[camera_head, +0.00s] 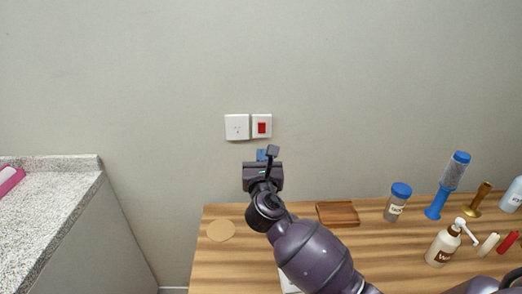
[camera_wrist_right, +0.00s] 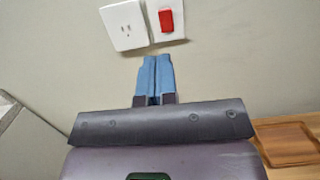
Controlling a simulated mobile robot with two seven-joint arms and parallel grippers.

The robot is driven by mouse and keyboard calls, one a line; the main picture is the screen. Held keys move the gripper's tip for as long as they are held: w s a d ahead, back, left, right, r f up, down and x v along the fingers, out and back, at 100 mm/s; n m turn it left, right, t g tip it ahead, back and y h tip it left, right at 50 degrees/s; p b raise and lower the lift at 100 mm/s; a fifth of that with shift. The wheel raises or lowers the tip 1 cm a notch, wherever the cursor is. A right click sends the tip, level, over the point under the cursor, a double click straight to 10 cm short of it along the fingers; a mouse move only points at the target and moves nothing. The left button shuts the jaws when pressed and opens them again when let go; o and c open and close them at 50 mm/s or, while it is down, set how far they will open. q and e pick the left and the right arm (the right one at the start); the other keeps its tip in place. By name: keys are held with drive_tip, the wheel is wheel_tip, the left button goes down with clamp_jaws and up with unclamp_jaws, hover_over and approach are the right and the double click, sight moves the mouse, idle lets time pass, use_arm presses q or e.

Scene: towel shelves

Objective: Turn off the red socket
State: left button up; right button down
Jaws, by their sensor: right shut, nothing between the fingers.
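The socket on the wall has two white plates side by side. The left plate (camera_head: 237,127) has outlet holes, and the right plate carries a red switch (camera_head: 262,128). In the right wrist view the red switch (camera_wrist_right: 166,20) is at the top, next to the outlet plate (camera_wrist_right: 124,25). My right gripper (camera_head: 266,153) is just below the socket in the head view. Its blue fingertips (camera_wrist_right: 156,62) are together and empty, below the plates and apart from the red switch in the picture. Whether the switch is on or off is too small to tell. My left gripper is out of view.
A wooden table (camera_head: 222,270) stands below the socket. A speckled counter (camera_head: 45,200) is at left.

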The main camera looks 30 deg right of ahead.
sight(259, 123)
drive_tip(key=b+x, duration=0.1)
drive_tip(key=x, duration=1.1)
drive_tip(key=shift+w, duration=0.15)
drive_tip(key=shift+d, duration=0.1)
drive_tip(key=shift+r, duration=0.1)
